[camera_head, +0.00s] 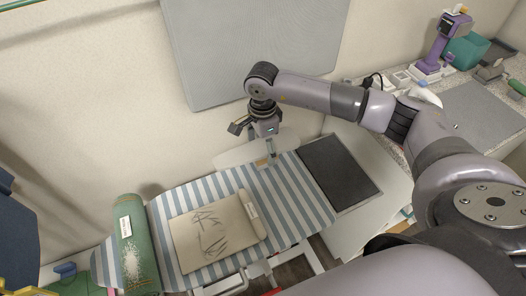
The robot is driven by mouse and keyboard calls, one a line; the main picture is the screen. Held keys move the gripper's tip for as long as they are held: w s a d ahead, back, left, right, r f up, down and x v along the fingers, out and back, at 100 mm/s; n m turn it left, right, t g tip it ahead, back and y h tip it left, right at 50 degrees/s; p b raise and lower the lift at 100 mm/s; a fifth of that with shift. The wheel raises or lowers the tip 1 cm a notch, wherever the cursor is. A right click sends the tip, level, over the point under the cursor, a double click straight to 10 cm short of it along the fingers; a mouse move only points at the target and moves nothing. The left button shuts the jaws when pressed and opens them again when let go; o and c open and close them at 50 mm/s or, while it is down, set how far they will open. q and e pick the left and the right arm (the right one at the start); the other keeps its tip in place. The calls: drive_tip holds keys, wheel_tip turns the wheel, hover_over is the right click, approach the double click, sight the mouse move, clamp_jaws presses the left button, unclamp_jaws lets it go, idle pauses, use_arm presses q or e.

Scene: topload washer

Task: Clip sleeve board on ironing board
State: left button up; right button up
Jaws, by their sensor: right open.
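The ironing board (175,200) has a blue-and-white striped cover and lies across the lower middle of the head view. A small pale board (232,154), which looks like the sleeve board, is at its back edge; the striped cover and my gripper hide part of it. I cannot tell whether the two are clipped together. My right gripper (268,160) points down at the small board's right part, by the back edge of the stripes. It is open, and I cannot tell whether it touches the board. My left gripper is out of view.
A beige folded cloth (207,238) with dark print and a green container (133,245) lie on the stripes. A dark grey pad (340,172) is at the right end. A counter behind my right arm holds a purple device (440,45) and a teal box (466,50).

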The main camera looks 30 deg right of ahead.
wheel_tip(320, 180, up, 9)
drive_tip(key=shift+c, duration=0.2)
idle(0.5)
drive_tip(key=shift+r+m+p, duration=0.2)
drive_tip(key=shift+m+p, duration=0.2)
drive_tip(key=shift+p, duration=0.05)
drive_tip(key=shift+c, duration=1.3)
wheel_tip(320, 180, up, 2)
drive_tip(key=m+p, duration=0.5)
drive_tip(key=m, duration=0.2)
drive_tip(key=shift+d+m, duration=0.15)
drive_tip(key=shift+m, duration=0.25)
drive_tip(key=c, duration=0.7)
drive_tip(key=m+p, duration=0.1)
drive_tip(key=m, duration=0.2)
drive_tip(key=shift+r+p, duration=0.1)
drive_tip(key=shift+p, duration=0.2)
drive_tip(key=c, duration=0.4)
drive_tip(key=shift+d, duration=0.1)
drive_tip(key=shift+c, duration=0.5)
drive_tip(key=shift+f+m+b, duration=0.3)
drive_tip(key=shift+f+b, duration=0.05)
drive_tip(key=shift+f, duration=0.25)
drive_tip(key=shift+c, duration=1.4)
wheel_tip(320, 180, down, 6)
drive_tip(key=b, duration=0.3)
drive_tip(key=shift+r+b, duration=0.15)
drive_tip(key=shift+b, duration=0.25)
clamp_jaws()
